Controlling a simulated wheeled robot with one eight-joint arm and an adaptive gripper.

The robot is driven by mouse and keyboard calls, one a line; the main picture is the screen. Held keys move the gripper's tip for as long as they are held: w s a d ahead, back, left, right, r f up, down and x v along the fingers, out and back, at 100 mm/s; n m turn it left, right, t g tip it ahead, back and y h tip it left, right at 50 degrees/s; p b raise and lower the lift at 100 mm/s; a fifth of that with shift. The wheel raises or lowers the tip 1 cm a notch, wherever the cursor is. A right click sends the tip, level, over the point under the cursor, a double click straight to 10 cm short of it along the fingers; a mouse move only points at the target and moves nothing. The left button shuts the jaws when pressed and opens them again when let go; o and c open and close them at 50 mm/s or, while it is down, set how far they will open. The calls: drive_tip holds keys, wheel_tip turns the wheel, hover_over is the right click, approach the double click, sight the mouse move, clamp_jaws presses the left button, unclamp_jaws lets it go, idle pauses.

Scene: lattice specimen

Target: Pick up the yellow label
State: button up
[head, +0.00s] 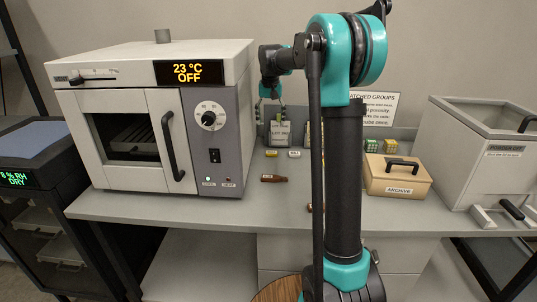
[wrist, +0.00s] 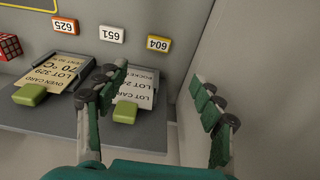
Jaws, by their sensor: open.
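The yellow label (wrist: 158,43), a small tag reading 604, lies flat on the bench in the wrist view, upper middle. It also shows in the head view (head: 271,153), just right of the oven. A white label (wrist: 112,34) reading 651 and an orange label (wrist: 65,25) reading 625 lie in a row beside it. My gripper (wrist: 160,97) is open with nothing between its fingers. In the wrist picture, the yellow label appears above the gap between the fingers, apart from both. In the head view my gripper (head: 271,92) hangs above the back of the bench.
A lot card (wrist: 138,84) and an oven card (wrist: 57,72) with green clips stand near the labels. The oven (head: 150,120) stands close on the left. A brown bottle (head: 273,178) lies on the bench; an archive box (head: 398,180) sits right. Bench front is mostly clear.

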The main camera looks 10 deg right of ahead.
sight(272, 152)
drive_tip(key=f, duration=0.5)
drive_tip(key=w+f, duration=0.1)
drive_tip(key=f, duration=0.8)
drive_tip(key=shift+w+d+f, duration=0.3)
drive_tip(key=shift+d+f, duration=0.05)
drive_tip(key=c, duration=1)
drive_tip(key=shift+r, duration=0.15)
drive_tip(key=shift+c, duration=0.2)
